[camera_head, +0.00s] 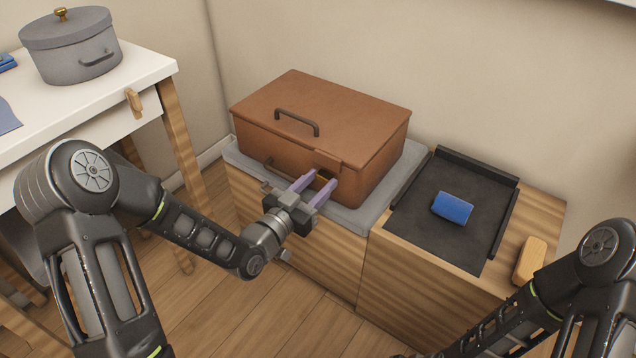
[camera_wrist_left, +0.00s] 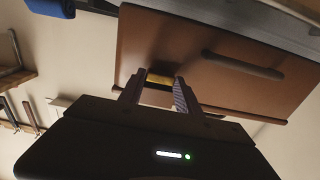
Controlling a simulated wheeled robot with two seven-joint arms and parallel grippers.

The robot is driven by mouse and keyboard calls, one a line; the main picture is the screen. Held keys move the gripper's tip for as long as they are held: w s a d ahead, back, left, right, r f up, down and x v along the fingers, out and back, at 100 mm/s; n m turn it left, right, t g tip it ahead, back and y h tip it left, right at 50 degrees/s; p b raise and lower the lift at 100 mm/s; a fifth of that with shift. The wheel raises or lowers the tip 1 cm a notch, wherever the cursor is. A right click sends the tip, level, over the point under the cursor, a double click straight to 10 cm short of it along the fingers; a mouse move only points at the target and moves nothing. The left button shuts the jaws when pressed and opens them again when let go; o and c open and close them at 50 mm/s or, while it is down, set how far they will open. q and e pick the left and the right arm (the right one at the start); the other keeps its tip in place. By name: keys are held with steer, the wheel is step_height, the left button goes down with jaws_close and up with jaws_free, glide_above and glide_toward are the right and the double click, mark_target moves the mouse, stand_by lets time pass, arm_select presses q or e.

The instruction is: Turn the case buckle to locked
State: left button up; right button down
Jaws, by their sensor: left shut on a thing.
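The brown case (camera_head: 330,128) stands closed on a grey pad on the wooden cabinet, with a dark handle on its lid and another on its front. Its buckle (camera_head: 324,174) is on the front right part, mostly hidden by my fingers in the head view. In the left wrist view the buckle is a small brass-yellow piece (camera_wrist_left: 160,79) between my fingertips. My left gripper (camera_head: 317,184) reaches the case front with its purple fingers and is shut on the buckle; it also shows in the left wrist view (camera_wrist_left: 158,92). My right gripper is out of view; only the right arm shows at lower right.
A black tray (camera_head: 425,245) with a blue block (camera_head: 452,208) lies right of the case. A tan wooden block (camera_head: 530,261) is at the cabinet's right end. A white table (camera_head: 140,75) with a grey lidded pot (camera_head: 70,48) stands at left.

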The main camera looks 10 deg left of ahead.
arm_select(q)
jaws_close()
steer(key=shift+n, duration=1.6)
steer(key=n, duration=0.3)
steer(key=shift+a+n+p, duration=0.1)
steer(key=shift+n+p, duration=0.3)
steer(key=n+p, duration=0.1)
steer(key=n, duration=0.4)
steer(key=n+p, duration=0.2)
steer(key=n, duration=0.4)
steer(key=shift+f, duration=0.15)
